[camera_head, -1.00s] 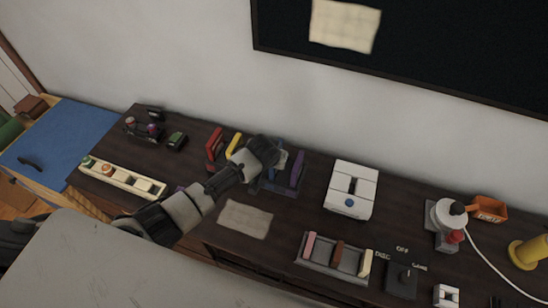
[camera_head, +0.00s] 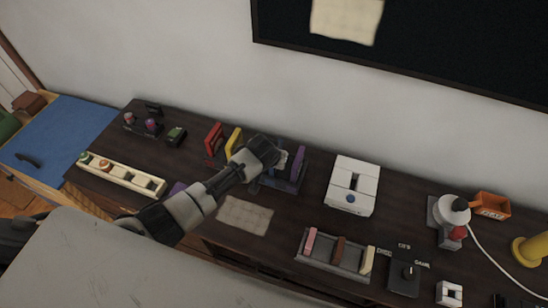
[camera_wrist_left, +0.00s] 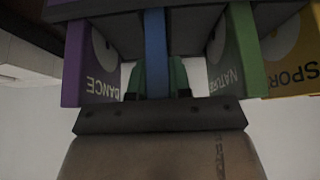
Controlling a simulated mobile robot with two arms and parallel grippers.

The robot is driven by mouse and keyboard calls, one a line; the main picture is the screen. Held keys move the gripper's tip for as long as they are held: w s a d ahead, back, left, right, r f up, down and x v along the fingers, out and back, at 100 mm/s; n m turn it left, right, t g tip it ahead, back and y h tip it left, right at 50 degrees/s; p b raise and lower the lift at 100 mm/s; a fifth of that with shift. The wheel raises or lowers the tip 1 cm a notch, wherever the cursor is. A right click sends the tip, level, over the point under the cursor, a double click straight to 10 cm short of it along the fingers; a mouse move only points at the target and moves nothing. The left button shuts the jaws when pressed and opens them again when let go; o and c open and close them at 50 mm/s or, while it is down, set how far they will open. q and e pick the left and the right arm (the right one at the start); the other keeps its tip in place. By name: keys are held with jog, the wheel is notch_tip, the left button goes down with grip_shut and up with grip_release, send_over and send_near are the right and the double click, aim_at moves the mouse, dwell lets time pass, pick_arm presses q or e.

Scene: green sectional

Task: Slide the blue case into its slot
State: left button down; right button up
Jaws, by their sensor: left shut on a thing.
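The blue case (camera_wrist_left: 155,48) stands on edge in the left wrist view, its narrow side facing the camera. My left gripper (camera_wrist_left: 157,82) is shut on it; the gripper also shows in the head view (camera_head: 275,155), over the case rack. The blue case lies between the purple DANCE case (camera_wrist_left: 90,62) and the green NATURE case (camera_wrist_left: 236,60), with gaps on both sides. Dark rack parts (camera_wrist_left: 118,32) flank it. How deep it sits in its slot I cannot tell. In the head view my gripper hides most of it. My right gripper is out of view.
The yellow case (camera_head: 233,141) and red case (camera_head: 213,138) stand left of my gripper. A white console (camera_head: 352,187) is to the right. A beige cloth (camera_head: 245,216) lies in front, and a grey tray with colored blocks (camera_head: 334,257) is nearer right.

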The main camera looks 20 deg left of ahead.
pick_arm(q)
jog(key=shift+f, duration=0.15)
jog(key=c, duration=1)
grip_release()
jog(key=shift+o, duration=0.2)
jog(key=v, duration=1.1)
